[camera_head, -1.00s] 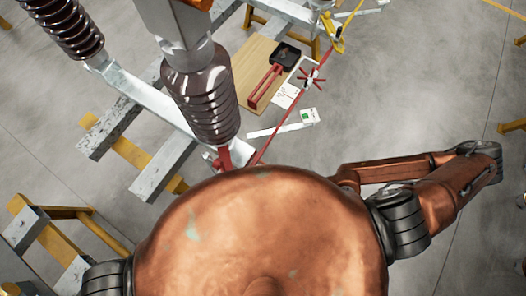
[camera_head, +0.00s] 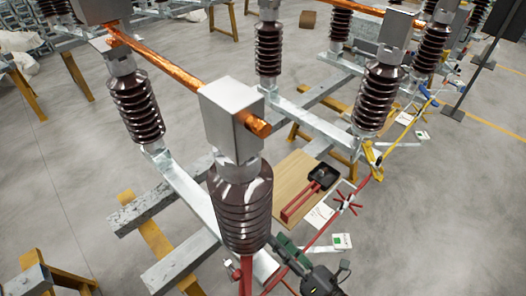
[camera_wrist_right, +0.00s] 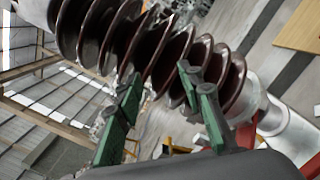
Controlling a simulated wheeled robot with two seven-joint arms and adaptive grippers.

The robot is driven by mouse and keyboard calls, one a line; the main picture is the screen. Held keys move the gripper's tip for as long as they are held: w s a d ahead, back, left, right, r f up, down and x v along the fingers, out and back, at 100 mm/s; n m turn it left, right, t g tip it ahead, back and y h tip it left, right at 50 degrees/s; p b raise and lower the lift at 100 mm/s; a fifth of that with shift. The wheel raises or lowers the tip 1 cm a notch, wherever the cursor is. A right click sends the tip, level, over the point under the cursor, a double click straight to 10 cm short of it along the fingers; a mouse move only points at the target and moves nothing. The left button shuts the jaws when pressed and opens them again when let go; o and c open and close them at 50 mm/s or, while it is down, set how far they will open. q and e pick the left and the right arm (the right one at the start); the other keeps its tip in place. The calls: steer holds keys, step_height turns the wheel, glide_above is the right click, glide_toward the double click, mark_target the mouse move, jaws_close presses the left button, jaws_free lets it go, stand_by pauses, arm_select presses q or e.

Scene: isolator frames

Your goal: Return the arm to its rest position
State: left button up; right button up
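My right gripper (camera_head: 286,248) shows at the bottom of the head view, beside the lower part of the nearest brown ribbed insulator (camera_head: 241,205). In the right wrist view its two green fingers (camera_wrist_right: 158,85) stand apart with nothing held between them. The ribbed insulator (camera_wrist_right: 150,45) lies beyond the fingertips there; I cannot tell whether they touch it. Most of my right arm is outside the head view. My left arm and left gripper are not in view.
A red cable (camera_head: 322,232) runs close by. Metal beams, yellow trestles and more insulators (camera_head: 380,95) stand behind. Open grey floor (camera_head: 450,220) lies to the right.

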steer(key=w+d+f+m+t+h, duration=0.1)
steer(key=w+d+f+m+h, duration=0.1)
steer(key=w+d+m+h, duration=0.4)
steer(key=w+d+f+m+t+h, duration=0.1)
steer(key=w+d+f+m+h, duration=0.3)
steer(key=d+m, duration=0.65)
steer(key=s+d+f+m+g+h, duration=0.5)
steer(key=s+d+f+m+g, duration=0.1)
steer(key=d+f+m, duration=0.45)
steer(key=s+d+f+m+g+y, duration=0.1)
steer(key=s+d+f+m+g, duration=0.2)
steer(key=s+f, duration=0.45)
steer(key=s+d+f+m+g+y, duration=0.1)
steer(key=s+f+m+g, duration=0.35)
steer(key=s, duration=0.55)
step_height(320, 180, down, 32)
steer(key=s+a+r, duration=0.1)
steer(key=s+a, duration=0.1)
steer(key=s, duration=0.1)
steer(key=s+f+n+g, duration=0.1)
steer(key=s+f+g, duration=0.1)
steer(key=s+f, duration=1.5)
steer(key=shift+s, duration=0.8)
